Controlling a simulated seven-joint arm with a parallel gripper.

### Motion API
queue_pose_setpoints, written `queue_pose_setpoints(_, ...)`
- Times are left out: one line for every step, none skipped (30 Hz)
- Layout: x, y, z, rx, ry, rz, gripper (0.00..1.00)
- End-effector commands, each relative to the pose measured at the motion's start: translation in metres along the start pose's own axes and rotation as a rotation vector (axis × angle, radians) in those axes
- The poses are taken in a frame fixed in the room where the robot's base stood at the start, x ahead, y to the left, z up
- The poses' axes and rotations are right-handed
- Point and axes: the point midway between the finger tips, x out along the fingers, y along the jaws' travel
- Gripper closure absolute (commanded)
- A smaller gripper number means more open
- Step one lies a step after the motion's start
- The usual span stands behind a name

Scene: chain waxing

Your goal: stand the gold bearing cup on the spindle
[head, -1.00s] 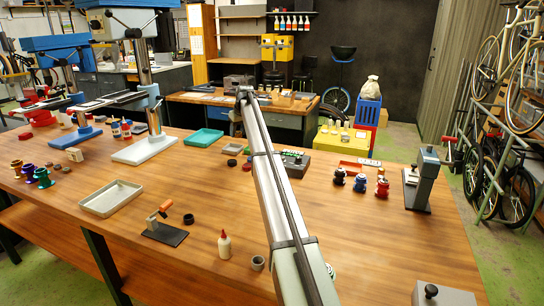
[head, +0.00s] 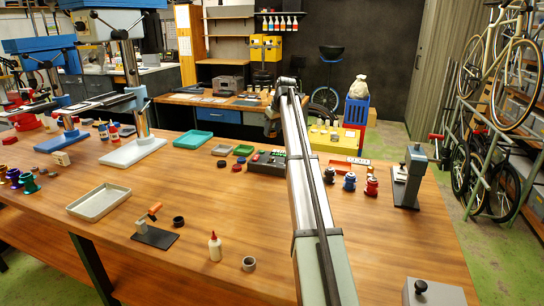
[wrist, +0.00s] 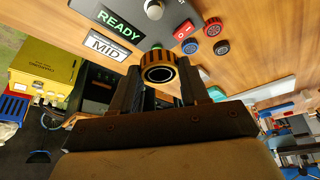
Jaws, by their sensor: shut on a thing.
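The gold bearing cup (wrist: 158,72), ribbed with a dark band and dark round opening, is between the two dark fingers of my gripper (wrist: 160,82) in the wrist view. The gripper is shut on it. Behind the cup is a control panel (wrist: 85,22) with labels reading READY and MID, and a round grey knob-like part (wrist: 154,9). A small green part shows just beyond the cup's rim. I cannot make out the spindle for certain. In the head view my arm hides the fingers and the cup.
A dark control box (head: 266,163) with coloured buttons stands by my arm. Small red, blue and dark cups (head: 349,181) stand right of it, near a grey press (head: 408,177). A glue bottle (head: 214,246) and a beige tray (head: 98,201) are nearer.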

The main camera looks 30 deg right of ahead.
Motion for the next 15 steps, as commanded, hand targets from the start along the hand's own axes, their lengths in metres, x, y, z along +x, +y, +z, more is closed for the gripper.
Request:
queue_pose_setpoints(0.004,0.0,0.002,-0.003,0.0,-0.002,0.85)
queue_pose_setpoints(0.007,0.0,0.003,-0.004,-0.001,-0.002,0.85)
queue_pose_setpoints(0.011,0.0,0.005,-0.004,-0.001,-0.003,0.85)
queue_pose_setpoints(0.015,-0.001,0.007,-0.004,-0.001,-0.003,0.85)
queue_pose_setpoints(0.02,-0.001,0.009,-0.004,-0.002,-0.003,0.85)
queue_pose_setpoints(0.026,-0.001,0.012,-0.003,-0.002,-0.003,0.85)
queue_pose_setpoints(0.031,-0.001,0.014,-0.003,-0.002,-0.003,0.85)
queue_pose_setpoints(0.036,-0.001,0.015,-0.003,-0.001,-0.002,0.85)
queue_pose_setpoints(0.041,-0.001,0.018,-0.003,-0.001,-0.002,0.85)
queue_pose_setpoints(0.045,-0.001,0.019,-0.003,-0.001,-0.002,0.85)
queue_pose_setpoints(0.049,-0.001,0.021,-0.003,-0.002,-0.002,0.85)
queue_pose_setpoints(0.052,0.0,0.022,-0.003,-0.001,-0.002,0.85)
queue_pose_setpoints(0.054,0.0,0.023,-0.003,-0.001,-0.002,0.85)
queue_pose_setpoints(0.056,0.0,0.023,-0.003,-0.001,-0.002,0.85)
queue_pose_setpoints(0.058,0.0,0.024,-0.003,0.0,-0.001,0.85)
